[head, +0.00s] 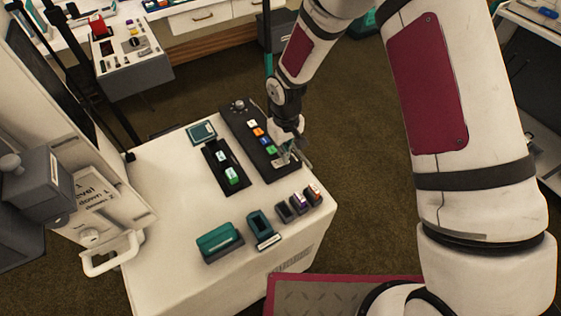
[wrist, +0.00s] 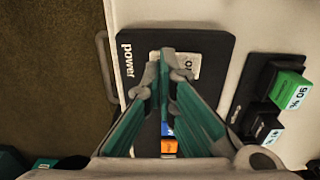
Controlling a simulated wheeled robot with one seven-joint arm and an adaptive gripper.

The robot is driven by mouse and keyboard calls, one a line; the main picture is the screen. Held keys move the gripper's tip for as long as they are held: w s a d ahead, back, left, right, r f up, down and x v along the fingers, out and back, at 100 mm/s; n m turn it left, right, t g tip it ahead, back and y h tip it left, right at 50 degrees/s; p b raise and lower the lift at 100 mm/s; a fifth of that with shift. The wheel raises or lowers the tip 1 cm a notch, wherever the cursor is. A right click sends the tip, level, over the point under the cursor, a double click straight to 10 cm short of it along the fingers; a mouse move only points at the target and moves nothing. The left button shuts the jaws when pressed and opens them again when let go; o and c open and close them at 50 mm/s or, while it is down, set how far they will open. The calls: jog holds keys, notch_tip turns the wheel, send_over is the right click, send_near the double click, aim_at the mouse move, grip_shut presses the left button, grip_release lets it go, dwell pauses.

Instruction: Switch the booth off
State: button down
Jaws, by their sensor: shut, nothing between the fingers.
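A long black control panel (head: 244,124) lies on the white cabinet top, with a knob (head: 238,105) at its far end and a row of coloured buttons along it. The wrist view shows the panel's near end (wrist: 215,44), marked "power". A pale plate (wrist: 192,66) there carries lettering, mostly covered by my fingers; only part of a word shows. My gripper (head: 292,154) is over this end, fingers shut and empty. It also shows in the wrist view (wrist: 166,68), with the fingertips over the plate. Any switch lever there is hidden, and I cannot tell whether the fingers touch it.
A smaller black panel (head: 218,159) with green-and-white pieces lies left of the power panel. A teal box (head: 217,243), an open teal holder (head: 261,230) and small dark blocks (head: 299,203) stand nearer. A white handle (head: 110,256) is at left. Brown carpet is beyond.

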jog(key=shift+r+p, duration=0.9)
jog(key=shift+r, duration=2.25)
